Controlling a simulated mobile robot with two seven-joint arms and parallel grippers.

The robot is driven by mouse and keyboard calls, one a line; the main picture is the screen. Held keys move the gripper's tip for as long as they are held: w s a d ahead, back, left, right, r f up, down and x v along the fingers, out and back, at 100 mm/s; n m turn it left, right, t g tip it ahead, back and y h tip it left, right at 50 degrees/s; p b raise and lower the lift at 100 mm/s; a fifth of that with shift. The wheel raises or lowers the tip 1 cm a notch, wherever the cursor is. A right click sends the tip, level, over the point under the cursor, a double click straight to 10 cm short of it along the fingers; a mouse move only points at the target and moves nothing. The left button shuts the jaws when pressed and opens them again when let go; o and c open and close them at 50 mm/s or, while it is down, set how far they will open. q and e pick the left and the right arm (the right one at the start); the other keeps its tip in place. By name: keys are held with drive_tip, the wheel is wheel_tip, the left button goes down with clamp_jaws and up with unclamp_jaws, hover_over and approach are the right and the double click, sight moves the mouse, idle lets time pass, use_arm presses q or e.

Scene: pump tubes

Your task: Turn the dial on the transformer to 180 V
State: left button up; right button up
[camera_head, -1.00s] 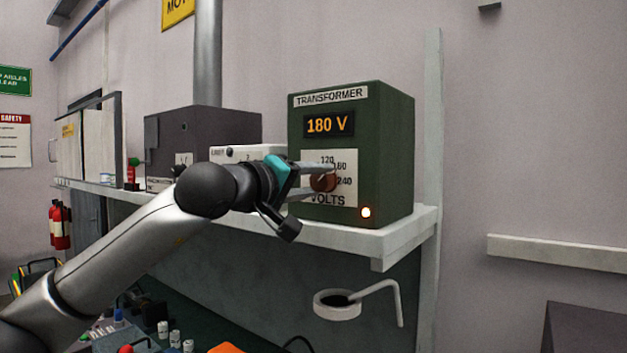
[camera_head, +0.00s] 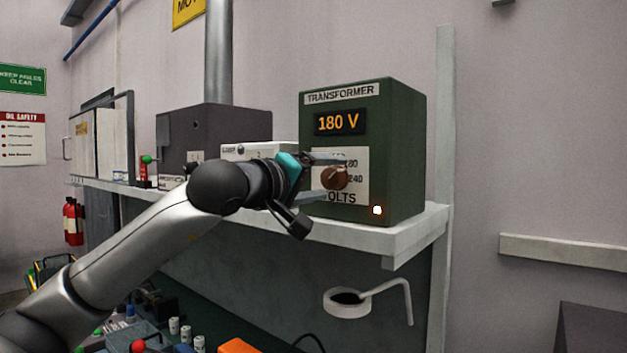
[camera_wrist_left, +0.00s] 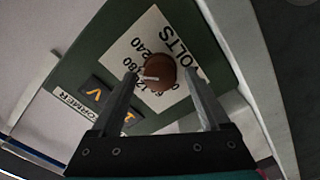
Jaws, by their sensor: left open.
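The green transformer (camera_head: 405,150) stands on the white shelf, with its orange display (camera_head: 340,121) reading 180 V. Its round brown dial (camera_head: 335,178) sits on a white panel marked VOLTS; it also shows in the left wrist view (camera_wrist_left: 162,74), with a pale pointer mark towards the 180 side. My left gripper (camera_head: 333,176) is open, its fingers on either side of the dial. In the left wrist view, the fingertips (camera_wrist_left: 160,78) stand apart, with gaps visible beside the dial. The gripper hides part of the panel's numbers. My right gripper is not in view.
The shelf (camera_head: 395,238) has a grey box (camera_head: 220,125) and a small white box behind my left arm. A lit lamp (camera_head: 377,210) is low on the transformer's front. A ring holder (camera_head: 347,302) hangs below the shelf. Space right of the transformer is clear.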

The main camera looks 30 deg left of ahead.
use_arm(q)
drive_tip(key=s+a+b, duration=0.1)
drive_tip(key=s+b, duration=0.7)
drive_tip(key=s, duration=0.7)
idle(0.3)
